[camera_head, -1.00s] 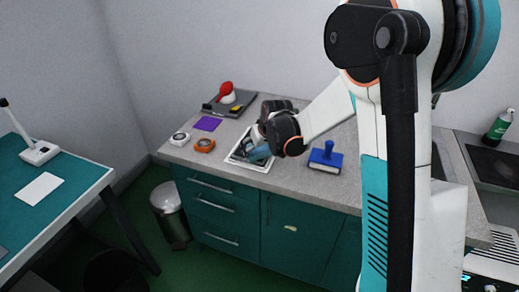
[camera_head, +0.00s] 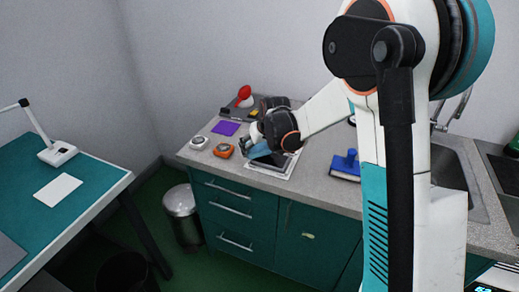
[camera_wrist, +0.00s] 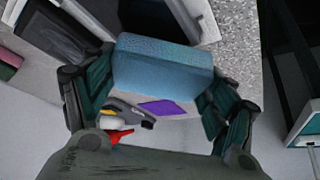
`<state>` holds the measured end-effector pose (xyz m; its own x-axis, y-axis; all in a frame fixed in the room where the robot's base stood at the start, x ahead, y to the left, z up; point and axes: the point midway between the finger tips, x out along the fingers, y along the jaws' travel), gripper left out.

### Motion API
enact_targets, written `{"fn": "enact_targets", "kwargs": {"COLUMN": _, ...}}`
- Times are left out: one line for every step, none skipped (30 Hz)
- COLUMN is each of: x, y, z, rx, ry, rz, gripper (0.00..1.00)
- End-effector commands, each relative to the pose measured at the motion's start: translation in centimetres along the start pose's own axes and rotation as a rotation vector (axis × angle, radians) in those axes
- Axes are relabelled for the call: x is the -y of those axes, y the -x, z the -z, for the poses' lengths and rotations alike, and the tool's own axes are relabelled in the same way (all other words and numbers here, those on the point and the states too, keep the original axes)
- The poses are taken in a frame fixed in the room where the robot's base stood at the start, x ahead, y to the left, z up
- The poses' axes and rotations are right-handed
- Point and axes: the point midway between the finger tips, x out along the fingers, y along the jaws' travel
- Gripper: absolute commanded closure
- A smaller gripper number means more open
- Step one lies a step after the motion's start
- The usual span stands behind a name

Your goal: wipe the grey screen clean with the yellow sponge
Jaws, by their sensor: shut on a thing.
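My gripper (camera_head: 262,133) is shut on a blue sponge-like block (camera_wrist: 163,68), held between both fingers in the wrist view. The block also shows in the head view (camera_head: 260,149). It is blue, not yellow; I see no clearly yellow sponge. The grey screen (camera_head: 280,166) lies flat on the counter in a pale frame. The block is over its upper left part and hides some of it. I cannot tell whether the block touches the screen. Marks on the screen are too small to make out.
Around the screen on the grey counter (camera_head: 312,184) are an orange device (camera_head: 223,151), a white round device (camera_head: 198,142), a purple cloth (camera_head: 226,128) and a blue-handled brush (camera_head: 346,165). A dark tray with a red item (camera_head: 244,93) stands behind. A sink (camera_head: 447,168) is right.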

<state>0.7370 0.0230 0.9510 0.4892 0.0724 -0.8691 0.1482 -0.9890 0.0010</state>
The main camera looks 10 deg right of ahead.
Motion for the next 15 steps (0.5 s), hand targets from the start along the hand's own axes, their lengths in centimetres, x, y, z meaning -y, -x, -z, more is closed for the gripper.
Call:
{"fn": "enact_targets", "kwargs": {"x": 0.0, "y": 0.9, "z": 0.5, "rx": 0.001, "ry": -0.001, "rz": -0.001, "gripper": 0.52}}
{"fn": "enact_targets", "kwargs": {"x": 0.0, "y": 1.1, "z": 0.6, "rx": 0.001, "ry": -0.001, "rz": -0.001, "gripper": 0.52}}
{"fn": "enact_targets", "kwargs": {"x": 0.0, "y": 1.4, "z": 0.8, "rx": 0.001, "ry": -0.001, "rz": -0.001, "gripper": 0.52}}
{"fn": "enact_targets", "kwargs": {"x": 0.0, "y": 1.6, "z": 1.0, "rx": 0.001, "ry": -0.001, "rz": -0.001, "gripper": 0.52}}
{"fn": "enact_targets", "kwargs": {"x": 0.0, "y": 1.8, "z": 1.1, "rx": 0.001, "ry": -0.001, "rz": -0.001, "gripper": 0.52}}
{"fn": "enact_targets", "kwargs": {"x": 0.0, "y": 2.1, "z": 1.3, "rx": 0.001, "ry": -0.001, "rz": -0.001, "gripper": 0.52}}
{"fn": "enact_targets", "kwargs": {"x": 0.0, "y": 2.4, "z": 1.5, "rx": 0.001, "ry": -0.001, "rz": -0.001, "gripper": 0.52}}
{"fn": "enact_targets", "kwargs": {"x": 0.1, "y": 2.6, "z": 1.6, "rx": 0.001, "ry": -0.002, "rz": -0.001, "gripper": 0.52}}
{"fn": "enact_targets", "kwargs": {"x": 0.1, "y": 2.9, "z": 1.9, "rx": 0.001, "ry": -0.002, "rz": -0.001, "gripper": 0.52}}
{"fn": "enact_targets", "kwargs": {"x": 0.1, "y": 3.1, "z": 2.0, "rx": 0.001, "ry": -0.002, "rz": -0.001, "gripper": 0.52}}
{"fn": "enact_targets", "kwargs": {"x": 0.1, "y": 3.3, "z": 2.2, "rx": 0.001, "ry": -0.002, "rz": -0.001, "gripper": 0.52}}
{"fn": "enact_targets", "kwargs": {"x": 0.1, "y": 3.6, "z": 2.4, "rx": 0.001, "ry": -0.002, "rz": -0.002, "gripper": 0.52}}
{"fn": "enact_targets", "kwargs": {"x": 0.1, "y": 3.9, "z": 2.5, "rx": 0.001, "ry": -0.002, "rz": -0.002, "gripper": 0.52}}
{"fn": "enact_targets", "kwargs": {"x": 0.1, "y": 4.1, "z": 2.7, "rx": 0.001, "ry": -0.002, "rz": -0.002, "gripper": 0.52}}
{"fn": "enact_targets", "kwargs": {"x": 0.1, "y": 4.4, "z": 2.9, "rx": 0.001, "ry": -0.002, "rz": -0.002, "gripper": 0.52}}
